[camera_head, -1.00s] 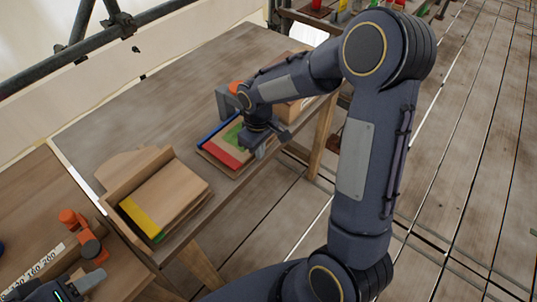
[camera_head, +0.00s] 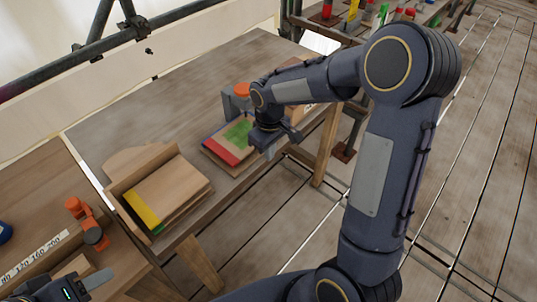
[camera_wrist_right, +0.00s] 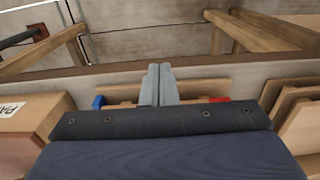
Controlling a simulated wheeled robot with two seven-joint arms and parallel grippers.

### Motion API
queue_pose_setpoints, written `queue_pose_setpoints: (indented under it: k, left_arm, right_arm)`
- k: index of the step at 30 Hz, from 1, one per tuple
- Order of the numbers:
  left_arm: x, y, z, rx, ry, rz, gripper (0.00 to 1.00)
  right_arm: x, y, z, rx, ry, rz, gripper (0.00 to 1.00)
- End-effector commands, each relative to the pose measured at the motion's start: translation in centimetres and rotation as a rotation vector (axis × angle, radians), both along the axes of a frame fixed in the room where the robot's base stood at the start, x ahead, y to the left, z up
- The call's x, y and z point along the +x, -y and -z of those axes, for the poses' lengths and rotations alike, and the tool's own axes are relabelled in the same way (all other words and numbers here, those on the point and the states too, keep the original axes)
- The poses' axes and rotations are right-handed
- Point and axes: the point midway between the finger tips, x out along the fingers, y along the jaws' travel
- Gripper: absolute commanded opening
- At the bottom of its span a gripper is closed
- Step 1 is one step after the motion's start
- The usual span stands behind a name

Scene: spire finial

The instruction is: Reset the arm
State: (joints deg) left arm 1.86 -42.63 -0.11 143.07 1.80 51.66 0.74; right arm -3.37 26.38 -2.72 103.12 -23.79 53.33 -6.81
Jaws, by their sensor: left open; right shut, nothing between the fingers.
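My right arm crosses the head view from the lower right. Its gripper (camera_head: 277,145) is over the near edge of the wooden table, beside a low stack of boards with red, green and blue parts (camera_head: 226,153). In the right wrist view the two fingers (camera_wrist_right: 159,83) are together, with nothing between them. Blue and red bits of that stack show on either side of them. My left gripper (camera_head: 88,283) is at the lower left corner of the head view, partly cut off by the frame, and open. Its contact with anything below cannot be told.
The wooden table (camera_head: 150,117) also holds a tilted board stack with a yellow strip (camera_head: 142,208). An orange-and-grey tool (camera_head: 87,222) is on the left bench. A shelf with colored items (camera_head: 350,28) stands at the back. Plank floor (camera_head: 480,170) lies open to the right.

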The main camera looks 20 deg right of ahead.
Motion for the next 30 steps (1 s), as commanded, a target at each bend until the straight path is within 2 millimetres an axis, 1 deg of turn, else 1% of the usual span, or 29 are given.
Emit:
queue_pose_setpoints:
  k: [1, 6, 9, 12, 16, 23, 26, 29, 30]
  left_arm:
    - [0.0, 0.0, 0.0, 0.000, 0.000, 0.000, 0.48]
    - [0.0, 0.0, 0.0, 0.000, 0.000, 0.000, 0.48]
    - [0.0, 0.0, 0.0, 0.000, 0.000, 0.000, 0.48]
    - [0.0, 0.0, -0.1, 0.000, 0.000, 0.000, 0.48]
    - [0.0, 0.0, -0.1, 0.000, 0.000, 0.000, 0.48]
    - [0.0, 0.0, -0.1, 0.000, 0.000, 0.000, 0.48]
    - [0.0, 0.0, -0.1, 0.000, -0.001, 0.000, 0.48]
    - [0.0, 0.0, -0.1, 0.000, -0.001, 0.000, 0.48]
    - [0.0, 0.0, -0.1, 0.000, -0.001, 0.000, 0.48]
  right_arm:
    - [0.1, -0.1, -0.9, 0.001, 0.004, -0.001, 0.00]
    - [0.1, -0.1, -4.0, 0.002, 0.005, -0.002, 0.00]
    - [0.0, -0.1, -5.7, 0.001, 0.003, -0.002, 0.00]
    - [0.0, -0.1, -6.9, 0.001, 0.002, -0.002, 0.00]
    - [0.0, -0.1, -7.8, 0.001, 0.000, -0.002, 0.00]
    - [-0.3, 0.0, -8.2, 0.004, 0.002, 0.002, 0.00]
    - [-1.5, 0.3, -9.1, 0.029, 0.025, 0.031, 0.00]
    - [-4.3, 0.8, -10.6, 0.082, 0.071, 0.094, 0.00]
    - [-5.8, 0.9, -11.3, 0.111, 0.096, 0.126, 0.00]
